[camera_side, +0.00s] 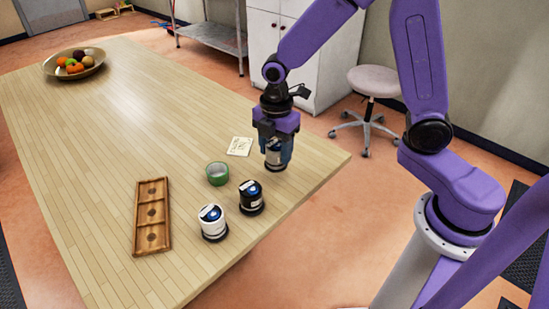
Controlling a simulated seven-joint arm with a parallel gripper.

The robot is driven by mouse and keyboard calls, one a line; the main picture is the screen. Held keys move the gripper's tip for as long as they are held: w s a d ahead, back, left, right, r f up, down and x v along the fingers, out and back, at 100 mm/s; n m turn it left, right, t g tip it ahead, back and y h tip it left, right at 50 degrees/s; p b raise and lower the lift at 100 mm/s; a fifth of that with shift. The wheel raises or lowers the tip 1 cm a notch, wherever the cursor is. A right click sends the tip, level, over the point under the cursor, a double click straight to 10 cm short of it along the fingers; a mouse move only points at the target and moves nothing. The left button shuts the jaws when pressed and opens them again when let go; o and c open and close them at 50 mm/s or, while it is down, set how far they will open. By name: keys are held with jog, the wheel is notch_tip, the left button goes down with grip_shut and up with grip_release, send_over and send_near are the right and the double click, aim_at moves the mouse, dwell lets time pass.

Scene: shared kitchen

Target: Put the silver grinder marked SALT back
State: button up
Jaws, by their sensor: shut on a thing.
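My gripper (275,158) points down near the table's right edge, shut on a grinder (274,151). The grinder looks silver with a dark base; its marking is too small to read. It stands upright between the fingers, which cover its sides, and I cannot tell whether its base touches the table. Each compartment shows a dark round mark and holds nothing.
A green round bowl or cup (217,174) stands between my gripper and the rack. A pale card (240,146) lies behind it. A fruit bowl (48,72) is at the table's far left. The middle of the wooden table (130,120) is clear. A stool (374,82) stands beyond the table.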

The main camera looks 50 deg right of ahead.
aim_at(274, 159)
jog(key=shift+w+f, duration=0.2)
jog(key=shift+f, duration=1.55)
jog(key=o, duration=1.4)
jog(key=shift+f, duration=0.15)
notch_tip(274, 159, up, 12)
jog(key=shift+s+r, duration=0.1)
jog(key=shift+r, duration=0.05)
jog(key=s+d+m, duration=0.2)
jog(key=s+m, duration=0.1)
jog(key=s, duration=0.8)
jog(key=s+d+m, duration=0.2)
jog(key=s+m, duration=0.2)
jog(key=s, duration=0.8)
jog(key=shift+s+d+f, duration=0.2)
jog(key=shift+d+f, duration=0.2)
jog(key=shift+f, duration=0.05)
